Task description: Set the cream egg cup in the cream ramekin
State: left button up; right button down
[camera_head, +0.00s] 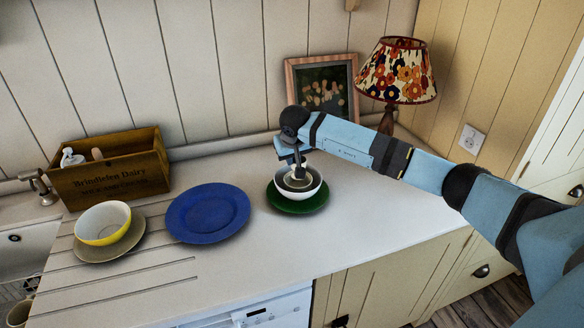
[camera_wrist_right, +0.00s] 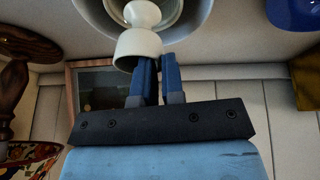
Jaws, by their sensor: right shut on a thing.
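My right gripper (camera_head: 298,164) is shut on the cream egg cup (camera_wrist_right: 138,47), with the blue fingertips at its side in the upside-down wrist view. The egg cup is roughly upright, its foot inside the outline of a cream inner dish (camera_wrist_right: 178,14), which looks like the ramekin. That dish sits inside a white bowl (camera_head: 285,197) on a green plate (camera_head: 308,208). The gripper is directly above this stack. I cannot tell whether the foot touches the dish's floor. My left gripper is out of view.
A blue plate (camera_head: 207,212) lies left of the stack. Further left, a yellow bowl (camera_head: 103,224) stands on a tan plate (camera_head: 92,252). A wooden crate (camera_head: 110,178), a framed picture (camera_head: 322,86) and a floral lamp (camera_head: 397,72) stand at the back. The counter's front middle is clear.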

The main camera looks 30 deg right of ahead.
notch_tip(320, 180, down, 4)
jog(key=shift+f+p, duration=0.1)
jog(key=shift+p, duration=0.2)
jog(key=shift+f+b, duration=0.3)
jog(key=shift+b, duration=0.05)
jog(key=c, duration=1.2)
grip_release()
